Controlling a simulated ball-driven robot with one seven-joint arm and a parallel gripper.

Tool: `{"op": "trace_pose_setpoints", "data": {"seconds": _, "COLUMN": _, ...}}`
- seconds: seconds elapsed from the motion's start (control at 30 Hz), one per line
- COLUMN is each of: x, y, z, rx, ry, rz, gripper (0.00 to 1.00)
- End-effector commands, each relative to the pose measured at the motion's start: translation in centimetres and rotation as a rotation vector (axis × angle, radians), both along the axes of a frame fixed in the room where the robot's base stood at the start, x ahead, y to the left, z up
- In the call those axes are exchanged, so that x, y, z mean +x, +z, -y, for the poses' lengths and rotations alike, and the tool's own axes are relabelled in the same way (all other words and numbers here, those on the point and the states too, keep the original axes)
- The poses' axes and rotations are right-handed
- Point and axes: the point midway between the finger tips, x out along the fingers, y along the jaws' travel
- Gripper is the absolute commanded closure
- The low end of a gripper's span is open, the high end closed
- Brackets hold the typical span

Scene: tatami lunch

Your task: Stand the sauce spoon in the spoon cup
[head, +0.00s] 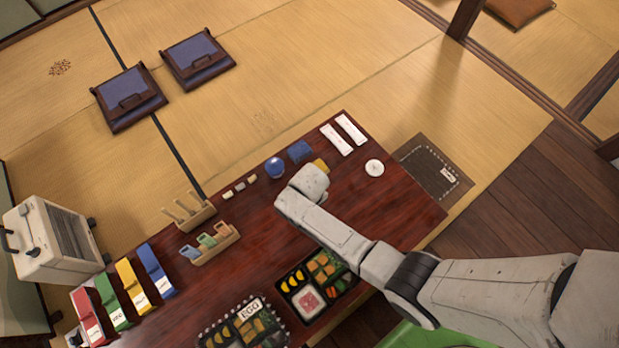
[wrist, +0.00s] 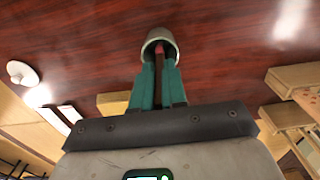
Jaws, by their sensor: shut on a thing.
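In the wrist view my gripper (wrist: 159,68) has its teal fingers close together on a thin reddish-brown piece (wrist: 159,48), which looks like part of the sauce spoon. Its far end is hidden. A pale grey cup (wrist: 161,38), apparently the spoon cup, is right at the fingertips with its mouth towards me. The held piece appears at or inside the mouth; I cannot tell how deep it goes or whether it touches the cup. In the head view my arm hides the fingers, the held piece and the cup.
On the dark red table (head: 405,205) are a yellow block (head: 320,166), a blue bowl (head: 275,168), a white round piece (head: 374,168) and white strips (head: 336,140). Wooden holders (head: 215,246) stand at left. Food boxes (head: 316,286) sit near the front edge.

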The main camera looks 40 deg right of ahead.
Motion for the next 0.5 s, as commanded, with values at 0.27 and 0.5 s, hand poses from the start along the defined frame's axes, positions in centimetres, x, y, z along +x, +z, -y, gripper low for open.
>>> {"op": "trace_pose_setpoints", "data": {"seconds": 0.27, "x": 0.02, "y": -0.68, "z": 0.0, "rx": 0.0, "ry": 0.0, "rz": 0.0, "gripper": 1.0}}
{"op": "trace_pose_setpoints", "data": {"seconds": 0.5, "x": 0.02, "y": -0.65, "z": 0.0, "rx": 0.0, "ry": 0.0, "rz": 0.0, "gripper": 0.81}}
